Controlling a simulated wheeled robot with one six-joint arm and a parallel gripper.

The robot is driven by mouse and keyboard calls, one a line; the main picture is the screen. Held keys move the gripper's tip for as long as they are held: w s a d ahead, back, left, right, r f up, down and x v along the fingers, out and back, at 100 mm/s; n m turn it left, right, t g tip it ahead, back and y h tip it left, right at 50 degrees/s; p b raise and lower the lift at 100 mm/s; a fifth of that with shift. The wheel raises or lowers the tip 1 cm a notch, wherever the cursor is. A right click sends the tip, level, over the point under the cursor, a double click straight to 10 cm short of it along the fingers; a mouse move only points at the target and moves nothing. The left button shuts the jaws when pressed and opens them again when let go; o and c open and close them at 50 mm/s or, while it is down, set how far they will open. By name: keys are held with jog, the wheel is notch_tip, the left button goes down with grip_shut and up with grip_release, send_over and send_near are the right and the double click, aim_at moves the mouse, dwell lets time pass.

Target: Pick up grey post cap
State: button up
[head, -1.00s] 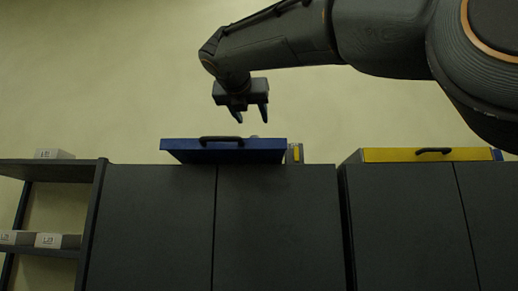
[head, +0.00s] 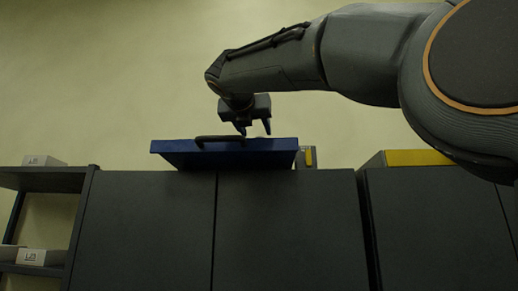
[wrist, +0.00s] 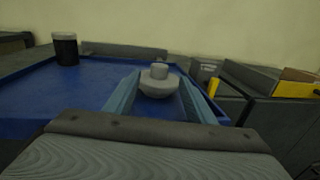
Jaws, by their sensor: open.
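The grey post cap (wrist: 158,83) stands upright on the blue tray (wrist: 80,95) in the wrist view, with a wide round body and a narrower knob on top. My gripper (wrist: 160,98) is open, and its two fingers reach forward on the left and right of the cap. I cannot tell whether either finger touches it. In the head view my gripper (head: 255,130) points down, with its fingertips just above the rim of the blue tray (head: 225,158).
A black cylinder with a light top (wrist: 65,48) stands at the left of the tray. Dark cabinets (head: 280,230) carry the tray. A yellow-fronted box (head: 410,158) stands at the right, and a shelf (head: 45,180) with white boxes at the left.

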jog(key=shift+w+d+p, duration=0.25)
jog(key=shift+w+p, duration=0.05)
jog(key=shift+w, duration=0.4)
jog(key=w, duration=0.1)
jog(key=w+p, duration=0.1)
jog(key=w, duration=0.2)
jog(key=shift+d+f+p, duration=0.15)
jog(key=shift+d+p, duration=0.1)
jog(key=shift+p, duration=0.15)
grip_shut()
